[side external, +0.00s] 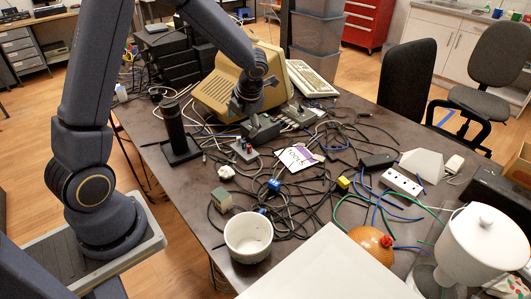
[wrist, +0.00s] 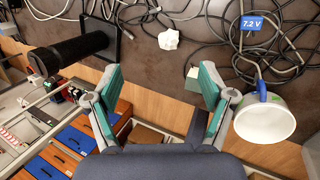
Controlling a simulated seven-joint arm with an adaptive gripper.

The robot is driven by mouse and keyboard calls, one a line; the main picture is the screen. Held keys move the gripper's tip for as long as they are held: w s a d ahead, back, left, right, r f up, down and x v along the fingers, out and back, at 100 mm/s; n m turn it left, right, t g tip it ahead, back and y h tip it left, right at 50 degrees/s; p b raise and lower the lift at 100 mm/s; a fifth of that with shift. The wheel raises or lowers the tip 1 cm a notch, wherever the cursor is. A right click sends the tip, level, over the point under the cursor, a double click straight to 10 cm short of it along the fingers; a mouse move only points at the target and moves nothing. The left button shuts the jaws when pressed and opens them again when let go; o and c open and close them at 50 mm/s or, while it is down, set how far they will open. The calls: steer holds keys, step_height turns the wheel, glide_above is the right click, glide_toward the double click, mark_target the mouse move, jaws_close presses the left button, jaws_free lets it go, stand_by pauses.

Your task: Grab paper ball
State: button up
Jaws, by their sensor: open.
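The paper ball (side external: 226,171) is a small white crumpled lump on the dark table, left of the tangle of cables in the side view. In the wrist view the paper ball (wrist: 169,39) lies on the bare tabletop, beyond my fingertips and roughly centred between them. My gripper (wrist: 160,78) is open, with its two green-faced fingers apart and nothing between them. In the side view my gripper (side external: 246,106) is above the table, near the beige monitor and farther back than the ball. Its fingertips are hard to make out there.
A black cylinder on a stand (side external: 174,128) stands left of the ball. A white bowl (side external: 248,238) and a small grey-green block (side external: 221,199) are in front of it. Cables (side external: 300,200) spread to its right. The table's edge runs close by on the left.

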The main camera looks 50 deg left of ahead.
steer(key=g, duration=0.2)
glide_toward(227, 169)
steer(key=shift+h, duration=0.3)
steer(key=x, duration=0.3)
steer(key=a+x, duration=0.1)
steer(key=x, duration=0.1)
steer(key=shift+w+r, duration=0.2)
steer(key=shift+x, duration=3.15)
steer(key=shift+s+d, duration=0.15)
steer(key=shift+d, duration=0.05)
steer(key=shift+c, duration=0.3)
steer(key=c, duration=0.7)
